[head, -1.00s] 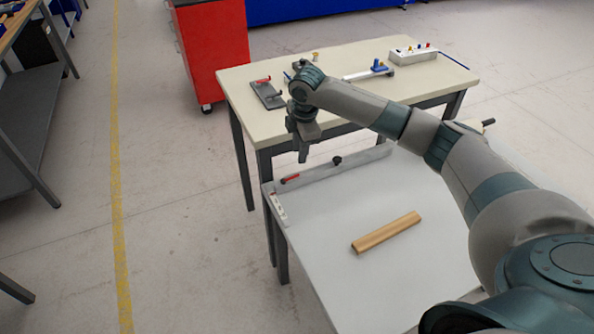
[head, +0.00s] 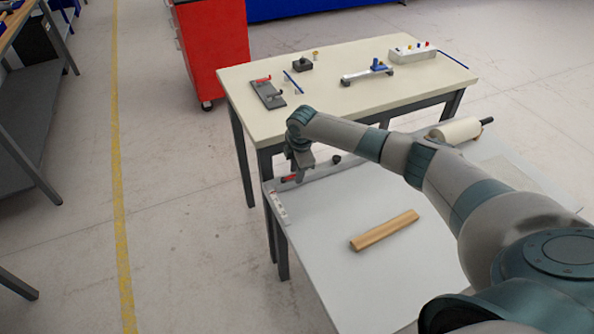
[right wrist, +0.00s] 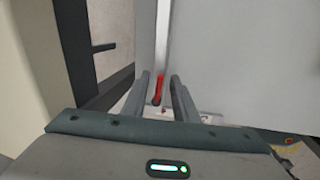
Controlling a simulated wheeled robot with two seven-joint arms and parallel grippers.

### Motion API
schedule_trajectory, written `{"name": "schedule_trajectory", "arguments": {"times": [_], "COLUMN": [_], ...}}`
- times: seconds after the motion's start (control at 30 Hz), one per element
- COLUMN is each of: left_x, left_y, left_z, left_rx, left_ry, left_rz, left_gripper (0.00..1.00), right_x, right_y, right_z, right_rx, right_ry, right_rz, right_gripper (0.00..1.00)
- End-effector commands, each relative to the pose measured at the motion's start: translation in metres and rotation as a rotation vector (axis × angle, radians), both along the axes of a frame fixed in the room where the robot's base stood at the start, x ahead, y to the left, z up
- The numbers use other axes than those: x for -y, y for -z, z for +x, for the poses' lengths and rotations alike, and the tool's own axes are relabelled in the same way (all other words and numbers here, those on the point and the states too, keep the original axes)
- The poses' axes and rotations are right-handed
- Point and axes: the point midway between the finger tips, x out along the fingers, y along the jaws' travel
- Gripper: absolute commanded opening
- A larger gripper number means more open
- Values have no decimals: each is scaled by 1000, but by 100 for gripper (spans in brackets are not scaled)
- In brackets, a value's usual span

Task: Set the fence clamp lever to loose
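The red clamp lever (head: 289,178) is at the left end of the long grey fence (head: 318,172), along the far edge of the white-topped table. In the right wrist view the red lever (right wrist: 158,88) stands between the two fingers of my right gripper (right wrist: 160,98). The fingers are apart, with a gap visible on both sides of the lever. In the head view my right gripper (head: 301,172) points down at the lever and partly covers the fence. My left gripper is not in view.
A black knob (head: 336,158) sits on the fence. A small marked white plate (head: 279,208) lies at the table's left edge. A wooden bar (head: 384,230) lies mid-table, a cream roll (head: 456,131) at right. A cream table (head: 330,105) with fixtures stands behind.

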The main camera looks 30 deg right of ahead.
Motion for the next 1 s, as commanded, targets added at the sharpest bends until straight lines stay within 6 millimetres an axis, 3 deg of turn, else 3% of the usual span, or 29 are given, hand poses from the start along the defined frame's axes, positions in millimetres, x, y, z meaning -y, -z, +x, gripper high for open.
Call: {"name": "schedule_trajectory", "arguments": {"times": [0.13, 0.23, 0.27, 1.0], "left_x": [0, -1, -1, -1], "left_y": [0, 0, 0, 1], "left_z": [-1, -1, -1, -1], "left_rx": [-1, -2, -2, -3], "left_ry": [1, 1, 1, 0], "left_rz": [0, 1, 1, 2], "left_gripper": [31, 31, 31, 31], "right_x": [0, 0, 0, 2], "right_y": [0, 0, 0, -1], "right_z": [0, 0, 0, 7], "right_rx": [0, 0, 0, 1], "right_ry": [0, 0, 0, -143], "right_rz": [0, 0, 0, 0], "right_gripper": [26, 2, 0, 0]}}
